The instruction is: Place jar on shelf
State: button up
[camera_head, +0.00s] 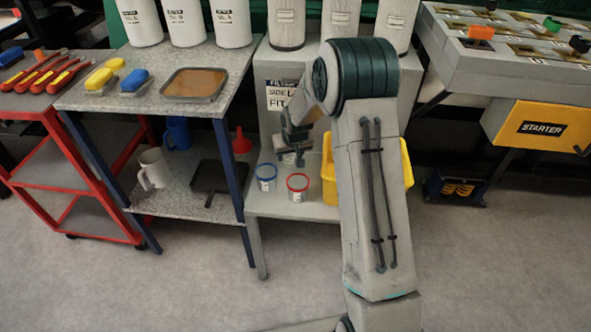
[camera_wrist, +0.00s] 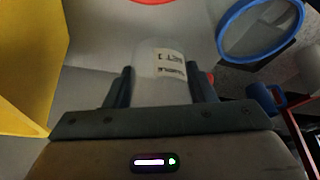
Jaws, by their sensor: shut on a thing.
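My gripper (camera_wrist: 161,74) is shut on a pale jar (camera_wrist: 158,60) with a small printed label, held between its two dark fingers in the wrist view. In the head view my gripper (camera_head: 293,158) hangs above the lower shelf (camera_head: 262,207) of the grey filter stand. The held jar cannot be made out clearly there. A blue-rimmed jar (camera_head: 266,178) and a red-rimmed jar (camera_head: 297,187) stand upright on that shelf, in front of and below my gripper. Their blue rim (camera_wrist: 222,35) and red rim (camera_wrist: 152,2) also show in the wrist view.
A yellow bin (camera_head: 408,165) stands on the shelf right of the jars, partly behind my arm. A blue-legged table (camera_head: 120,100) stands to the left, with a mug (camera_head: 154,169), a red funnel (camera_head: 242,142) and a dark tray (camera_head: 213,178) on its lower level. White canisters (camera_head: 230,22) stand above.

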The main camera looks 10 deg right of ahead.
aim_at(291, 173)
notch_tip(291, 173, down, 5)
jog(key=shift+r+b, duration=0.1)
jog(key=shift+b, duration=0.45)
jog(key=o, duration=0.5)
jog(key=shift+o, duration=0.9)
